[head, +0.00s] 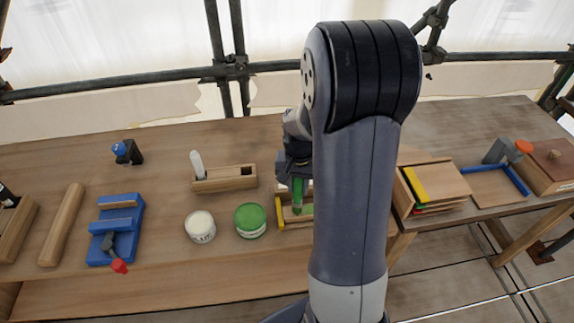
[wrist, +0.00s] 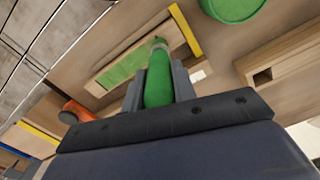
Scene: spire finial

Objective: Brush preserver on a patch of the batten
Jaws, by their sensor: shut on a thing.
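My gripper (head: 295,172) is shut on a brush with a green handle (head: 297,192). In the wrist view, the gripper (wrist: 158,72) has a finger on each side of the brush (wrist: 157,85), whose far end points at the batten (wrist: 148,38). The batten is a pale wooden piece with a green patch (wrist: 122,67) on its face. I cannot tell if the bristles touch it. In the head view, the batten's yellow-ended holder (head: 280,213) is partly behind my arm. A green pot (head: 250,221) stands left of it and also shows in the wrist view (wrist: 233,8).
A white pot (head: 200,227) stands left of the green one. Behind is a slotted wooden block (head: 225,180). A blue fixture (head: 117,230) with a red-knobbed lever is at left. Boards with coloured edges (head: 435,185) lie right of my arm, near a blue-edged tray (head: 497,187).

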